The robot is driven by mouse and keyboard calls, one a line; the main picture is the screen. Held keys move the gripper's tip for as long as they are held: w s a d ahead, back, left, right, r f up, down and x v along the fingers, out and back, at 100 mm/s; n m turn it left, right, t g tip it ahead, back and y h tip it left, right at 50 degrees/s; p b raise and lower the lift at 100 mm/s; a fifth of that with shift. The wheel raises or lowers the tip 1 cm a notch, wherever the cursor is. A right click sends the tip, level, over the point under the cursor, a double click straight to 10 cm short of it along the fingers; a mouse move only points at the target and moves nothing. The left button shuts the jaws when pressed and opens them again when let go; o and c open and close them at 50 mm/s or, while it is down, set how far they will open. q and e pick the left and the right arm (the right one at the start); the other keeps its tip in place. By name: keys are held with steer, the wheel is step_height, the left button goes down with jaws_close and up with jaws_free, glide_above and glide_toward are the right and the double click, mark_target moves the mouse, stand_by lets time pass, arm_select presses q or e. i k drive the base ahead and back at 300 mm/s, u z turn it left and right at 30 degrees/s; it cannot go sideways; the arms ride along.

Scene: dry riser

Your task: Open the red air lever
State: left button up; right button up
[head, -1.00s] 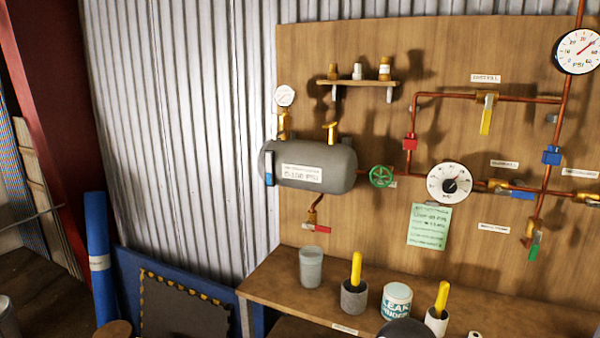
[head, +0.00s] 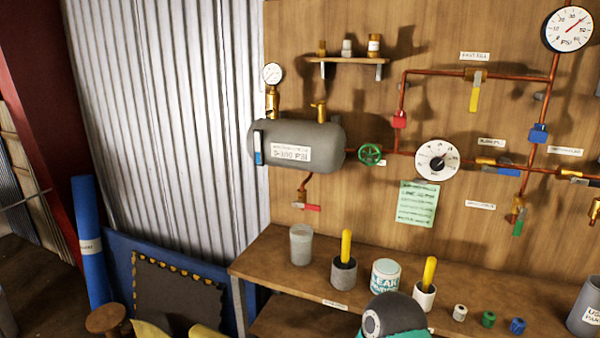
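A small red lever (head: 312,207) sits on a brass valve at the end of a short copper pipe under the grey tank (head: 318,148). The lever lies nearly level, pointing right, with its end tipped slightly down. I cannot read which red part is labelled for air. Neither of my grippers is in view, and nothing is seen touching the red lever.
A green handwheel (head: 370,155), a white dial (head: 437,160) and a yellow lever (head: 474,99) are on the wooden panel. The bench (head: 300,275) below holds a grey cup (head: 301,244) and yellow-handled tools in pots. A wooden stool (head: 106,319) stands at lower left.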

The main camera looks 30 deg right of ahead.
mark_target(308, 205)
steer(key=z, duration=1.8)
steer(key=i, duration=0.1)
steer(key=u, duration=3)
steer(key=k, duration=1.55)
steer(key=z, duration=1)
steer(key=i, duration=0.7)
steer(key=z, duration=0.2)
